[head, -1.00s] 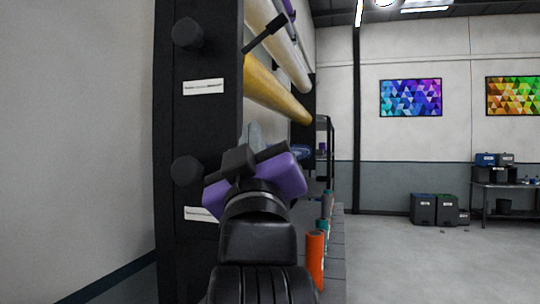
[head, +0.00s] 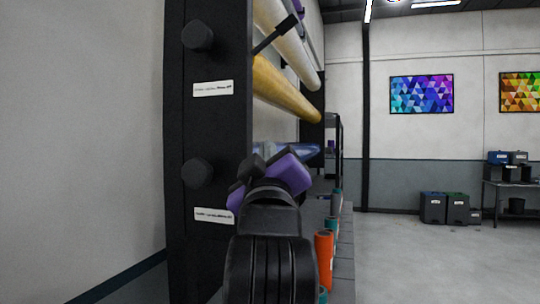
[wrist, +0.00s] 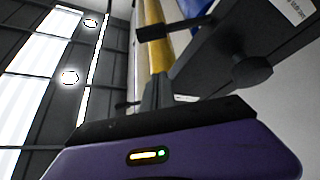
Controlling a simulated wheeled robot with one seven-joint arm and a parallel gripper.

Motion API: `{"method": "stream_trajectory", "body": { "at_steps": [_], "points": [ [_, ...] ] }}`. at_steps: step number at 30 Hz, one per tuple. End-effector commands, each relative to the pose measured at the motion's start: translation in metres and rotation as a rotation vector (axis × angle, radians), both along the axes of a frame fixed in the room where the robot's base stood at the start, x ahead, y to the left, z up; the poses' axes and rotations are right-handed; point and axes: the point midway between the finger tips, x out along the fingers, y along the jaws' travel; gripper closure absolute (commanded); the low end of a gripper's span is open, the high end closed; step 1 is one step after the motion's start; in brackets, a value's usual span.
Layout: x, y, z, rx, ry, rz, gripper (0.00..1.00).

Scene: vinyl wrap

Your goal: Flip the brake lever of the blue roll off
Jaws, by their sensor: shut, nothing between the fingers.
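The blue roll (head: 286,150) shows in the head view low on the rack, partly hidden behind my purple wrist. A blue roll end also shows at the top of the wrist view (wrist: 194,8). A black lever (wrist: 174,28) sticks out across the yellow roll in the wrist view. I cannot tell for sure which roll it belongs to. My gripper (wrist: 157,92) is shut and empty, pointing up toward the rolls, apart from the lever.
The black rack post (head: 208,130) with round knobs stands close at left. A yellow roll (head: 285,88) and white rolls hang above. Orange (head: 324,258) and teal rolls stand low at right. The floor (head: 420,255) further right is clear.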

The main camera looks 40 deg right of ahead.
Motion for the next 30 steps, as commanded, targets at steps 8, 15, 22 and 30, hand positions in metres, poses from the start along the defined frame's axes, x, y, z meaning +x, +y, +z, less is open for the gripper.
{"method": "stream_trajectory", "body": {
  "at_steps": [8,15,22,30],
  "points": [
    [0.041,-0.031,0.027,0.001,0.000,-0.002,1.00],
    [0.035,-0.046,0.003,0.000,0.002,0.000,1.00],
    [0.031,-0.051,-0.006,0.001,-0.001,0.000,1.00],
    [0.030,-0.052,-0.007,0.001,-0.001,0.000,1.00]
  ]
}}
